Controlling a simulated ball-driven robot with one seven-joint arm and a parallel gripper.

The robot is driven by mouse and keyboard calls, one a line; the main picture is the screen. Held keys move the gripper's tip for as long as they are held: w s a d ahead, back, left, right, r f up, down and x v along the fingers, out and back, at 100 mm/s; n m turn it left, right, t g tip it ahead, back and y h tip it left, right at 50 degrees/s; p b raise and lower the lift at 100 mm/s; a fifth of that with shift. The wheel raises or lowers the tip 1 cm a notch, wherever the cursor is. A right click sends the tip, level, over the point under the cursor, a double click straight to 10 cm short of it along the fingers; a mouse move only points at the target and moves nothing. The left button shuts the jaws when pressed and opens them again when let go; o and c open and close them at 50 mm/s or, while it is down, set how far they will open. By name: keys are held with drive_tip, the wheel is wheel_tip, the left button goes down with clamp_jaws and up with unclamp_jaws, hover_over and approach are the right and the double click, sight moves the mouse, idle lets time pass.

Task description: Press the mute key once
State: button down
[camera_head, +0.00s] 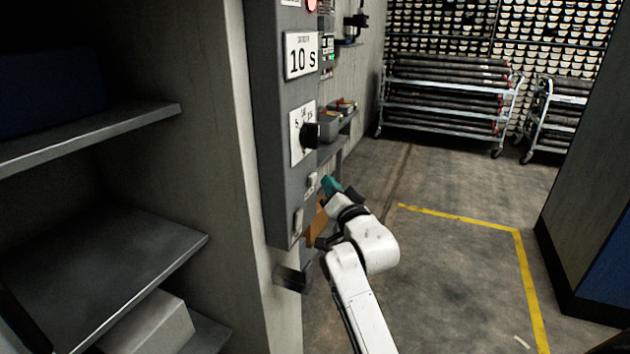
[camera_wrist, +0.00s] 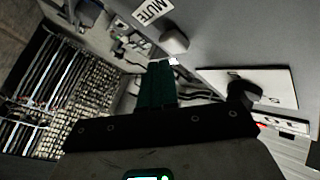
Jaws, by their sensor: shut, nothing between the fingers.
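The mute key (camera_wrist: 175,42) is a small pale block on the grey panel, beside a white MUTE label (camera_wrist: 152,10) in the wrist view. In the head view the small pale key (camera_head: 312,180) sits low on the panel's face, below the dial. My gripper (camera_head: 329,182) has teal fingers, shut and empty, just right of the key in the head view. In the wrist view the fingertips (camera_wrist: 160,66) point up the picture, below and left of the key. They appear apart from it, though the exact distance cannot be told.
The grey panel (camera_head: 275,120) also carries a black knob (camera_head: 309,135) on a white dial plate, a "10 s" sign (camera_head: 301,56) and a lower pale switch (camera_head: 298,222). Shelves (camera_head: 110,265) stand left. Carts (camera_head: 445,95) stand behind.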

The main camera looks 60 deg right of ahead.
drive_tip(key=shift+w, duration=0.15)
idle(0.4)
drive_tip(key=shift+w, duration=0.3)
drive_tip(key=shift+w+a+b, duration=0.1)
drive_tip(key=shift+w+b, duration=0.45)
idle(0.9)
drive_tip(key=shift+s, duration=0.1)
drive_tip(key=shift+s+p, duration=0.75)
drive_tip(key=shift+s, duration=0.15)
drive_tip(key=s, duration=0.1)
drive_tip(key=s+p, duration=0.1)
drive_tip(key=s, duration=0.1)
drive_tip(key=s+p, duration=0.1)
drive_tip(key=s, duration=0.1)
drive_tip(key=shift+d, duration=0.25)
